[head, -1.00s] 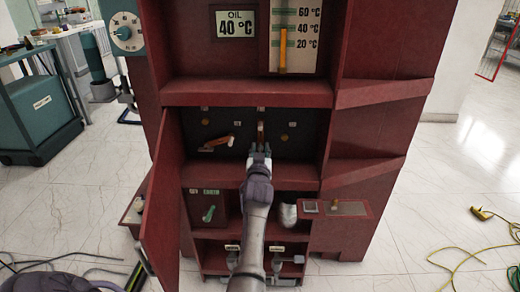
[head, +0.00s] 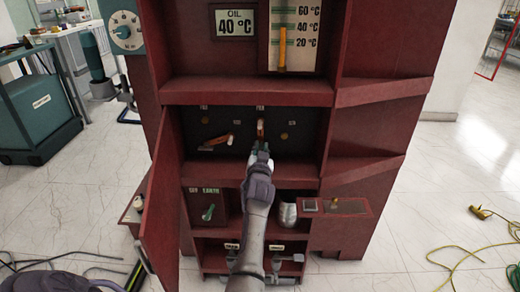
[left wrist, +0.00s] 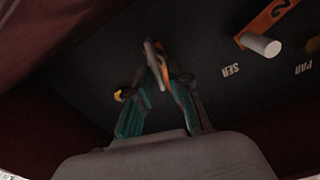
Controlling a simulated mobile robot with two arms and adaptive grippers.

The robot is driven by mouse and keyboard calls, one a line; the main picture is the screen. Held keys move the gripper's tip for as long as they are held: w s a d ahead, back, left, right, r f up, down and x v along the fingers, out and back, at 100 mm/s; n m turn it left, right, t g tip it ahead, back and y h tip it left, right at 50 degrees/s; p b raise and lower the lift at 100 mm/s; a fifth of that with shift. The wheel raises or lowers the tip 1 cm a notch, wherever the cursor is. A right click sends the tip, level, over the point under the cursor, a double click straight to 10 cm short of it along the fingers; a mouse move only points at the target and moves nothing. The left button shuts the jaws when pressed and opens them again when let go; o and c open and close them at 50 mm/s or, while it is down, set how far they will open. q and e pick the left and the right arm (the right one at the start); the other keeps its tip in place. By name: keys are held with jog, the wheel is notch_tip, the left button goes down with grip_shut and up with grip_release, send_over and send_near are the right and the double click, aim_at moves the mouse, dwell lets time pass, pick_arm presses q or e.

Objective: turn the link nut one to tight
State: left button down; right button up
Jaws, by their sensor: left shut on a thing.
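The dark link panel (head: 238,140) is in the middle bay of the red cabinet. An upright orange link (head: 261,128) is on it, right of centre. My left gripper (head: 262,148) is at the lower end of this link, pointing into the bay. My right gripper is out of view.
The open red door (head: 162,215) stands left of the bay. A shelf edge (head: 247,92) runs above it. Below are a green-handled switch box (head: 203,207), a silver rounded part (head: 287,214) and a side ledge (head: 345,207). Yellow cable (head: 465,255) lies on the floor at right.

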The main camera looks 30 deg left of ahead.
pick_arm(q)
jog(key=m, duration=0.4)
jog(key=shift+w+d+f+m, duration=0.1)
jog(key=shift+d+f+m, duration=0.1)
jog(key=shift+m, duration=0.2)
jog(key=m, duration=0.2)
jog(key=shift+m, duration=0.3)
jog(key=m, duration=0.3)
jog(key=shift+w+d+f+m, duration=0.1)
jog(key=shift+d+f+m, duration=0.1)
jog(key=shift+m, duration=0.1)
jog(key=shift+f+m, duration=0.1)
jog(key=shift+m, duration=0.7)
jog(key=shift+f+m, duration=0.1)
jog(key=shift+m, duration=1.4)
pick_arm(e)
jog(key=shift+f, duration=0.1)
pick_arm(q)
jog(key=c, duration=1.3)
grip_release()
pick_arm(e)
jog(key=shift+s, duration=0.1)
